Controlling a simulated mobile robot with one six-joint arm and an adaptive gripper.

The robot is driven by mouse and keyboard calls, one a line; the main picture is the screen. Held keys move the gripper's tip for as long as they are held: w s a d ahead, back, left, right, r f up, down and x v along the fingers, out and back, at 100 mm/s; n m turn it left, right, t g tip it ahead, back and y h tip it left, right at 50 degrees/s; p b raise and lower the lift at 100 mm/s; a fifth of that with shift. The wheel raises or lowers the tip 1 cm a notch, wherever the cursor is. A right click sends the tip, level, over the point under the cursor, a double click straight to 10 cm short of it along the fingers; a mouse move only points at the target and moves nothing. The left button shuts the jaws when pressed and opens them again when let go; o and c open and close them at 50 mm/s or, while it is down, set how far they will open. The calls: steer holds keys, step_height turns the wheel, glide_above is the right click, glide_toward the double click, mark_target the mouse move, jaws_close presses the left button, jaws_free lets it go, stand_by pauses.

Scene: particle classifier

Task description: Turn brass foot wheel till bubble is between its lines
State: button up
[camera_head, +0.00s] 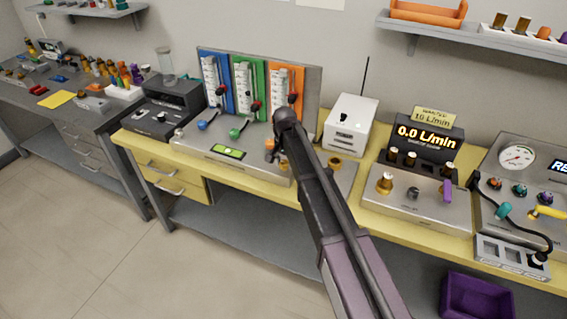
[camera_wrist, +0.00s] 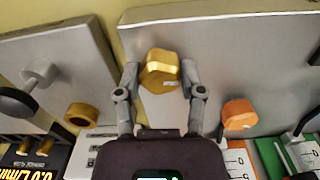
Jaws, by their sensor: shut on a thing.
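In the wrist view, the brass foot wheel (camera_wrist: 160,68) sits at the edge of a grey metal plate. My gripper (camera_wrist: 159,76) is shut on it, with one finger on each side. The bubble vial (camera_head: 228,152) is a small bright green-yellow window on the front of the flow-tube panel (camera_head: 205,148). It is too small there to tell where the bubble lies against its lines.
An orange knob (camera_wrist: 239,114) is close to one finger. Another brass-coloured knob (camera_wrist: 81,115) stands on the other side. A white box (camera_head: 350,122) and a display reading 0.0 L/min (camera_head: 424,135) are to the right. A purple bin (camera_head: 478,297) is below.

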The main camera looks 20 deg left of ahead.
steer(key=shift+s+d+m, duration=0.1)
steer(key=shift+s+m, duration=0.05)
steer(key=shift+m, duration=0.45)
steer(key=o, duration=1.1)
steer(key=shift+o, duration=0.3)
